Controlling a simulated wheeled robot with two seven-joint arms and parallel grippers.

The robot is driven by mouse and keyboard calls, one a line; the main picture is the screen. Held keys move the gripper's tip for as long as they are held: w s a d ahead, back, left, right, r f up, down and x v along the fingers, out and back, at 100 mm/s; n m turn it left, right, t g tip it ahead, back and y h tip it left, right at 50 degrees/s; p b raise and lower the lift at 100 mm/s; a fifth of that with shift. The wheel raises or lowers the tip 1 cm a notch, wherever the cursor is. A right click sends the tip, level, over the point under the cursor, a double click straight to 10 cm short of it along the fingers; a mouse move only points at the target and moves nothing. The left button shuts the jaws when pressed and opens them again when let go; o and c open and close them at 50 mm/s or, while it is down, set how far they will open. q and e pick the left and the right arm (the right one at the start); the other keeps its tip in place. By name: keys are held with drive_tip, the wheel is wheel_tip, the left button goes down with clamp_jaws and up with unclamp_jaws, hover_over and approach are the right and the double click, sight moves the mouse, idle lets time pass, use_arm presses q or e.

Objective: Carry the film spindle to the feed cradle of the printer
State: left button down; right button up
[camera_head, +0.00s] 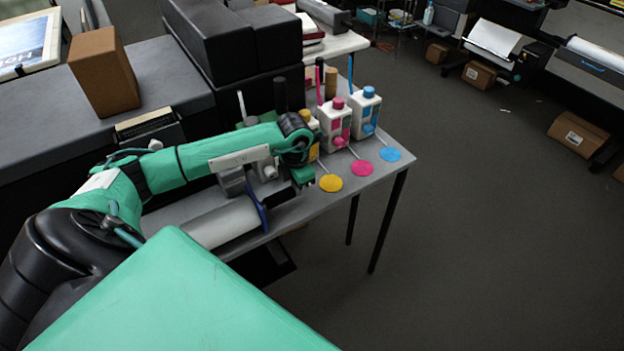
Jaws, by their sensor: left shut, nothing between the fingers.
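The film spindle, a white roll (222,223) with a blue end flange (259,208), lies on the grey table (318,207). My left arm reaches in from the left above it, and the arm hides part of the roll. My left gripper (304,178) is small and dark here; it is shut and empty, to the right of the blue flange and above the table. I cannot tell how high it is. A large-format printer (590,62) with a white roll stands at the far right, cut by the picture edge. Its feed cradle cannot be made out clearly. My right gripper is out of view.
White ink bottles with magenta (334,124) and blue (366,110) marks stand on the table behind the gripper. Yellow, magenta and blue discs lie before them. A cardboard box (104,72) stands on the grey counter. Open floor (480,220) lies right of the table.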

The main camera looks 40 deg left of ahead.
sight(278, 195)
use_arm(q)
drive_tip(key=s, duration=0.1)
drive_tip(key=s+a, duration=0.1)
drive_tip(key=s, duration=0.1)
drive_tip(key=s+a+b, duration=0.1)
drive_tip(key=s, duration=0.1)
drive_tip(key=shift+s+a, duration=0.15)
drive_tip(key=shift+s, duration=0.05)
